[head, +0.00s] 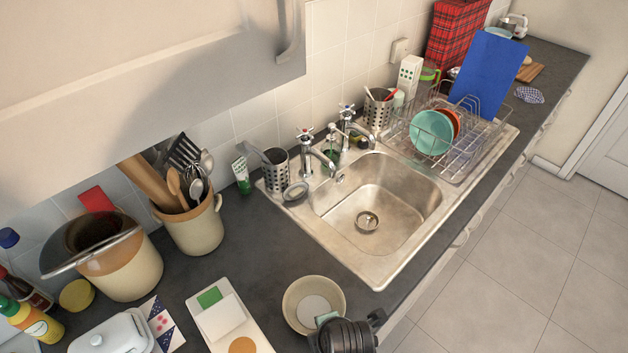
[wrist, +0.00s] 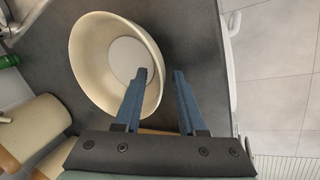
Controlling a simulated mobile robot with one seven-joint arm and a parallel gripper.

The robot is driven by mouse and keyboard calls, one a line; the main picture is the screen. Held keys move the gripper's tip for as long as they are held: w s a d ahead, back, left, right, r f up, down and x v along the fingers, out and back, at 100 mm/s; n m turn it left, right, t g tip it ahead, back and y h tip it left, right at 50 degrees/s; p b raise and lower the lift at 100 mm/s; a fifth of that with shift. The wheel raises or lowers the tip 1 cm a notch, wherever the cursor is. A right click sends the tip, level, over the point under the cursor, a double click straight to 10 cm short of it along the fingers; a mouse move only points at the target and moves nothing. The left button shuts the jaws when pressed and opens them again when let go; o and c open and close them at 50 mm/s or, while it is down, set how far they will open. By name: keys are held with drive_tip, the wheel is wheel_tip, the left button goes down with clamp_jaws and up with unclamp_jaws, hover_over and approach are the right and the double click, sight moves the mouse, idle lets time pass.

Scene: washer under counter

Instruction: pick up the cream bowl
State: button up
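The cream bowl (head: 302,289) stands upright on the dark counter, in front of the sink's near left side, with a pale disc-like bottom. In the wrist view the bowl (wrist: 90,62) fills the upper left. My gripper (wrist: 161,72) is open and empty. Its left finger overlaps the inside of the bowl and its right finger lies outside, so the two straddle the right rim in the picture. In the head view my gripper (head: 326,318) is at the bowl's near right edge and hides part of it. I cannot tell whether a finger touches the wall.
The steel sink (head: 360,245) is behind the bowl. A white board (head: 208,318) with coloured pieces lies to its left, with a white lidded dish (head: 112,335) farther left. The counter's front edge is close on the right, with open floor (head: 500,290) beyond.

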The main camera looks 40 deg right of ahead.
clamp_jaws()
idle(1.5)
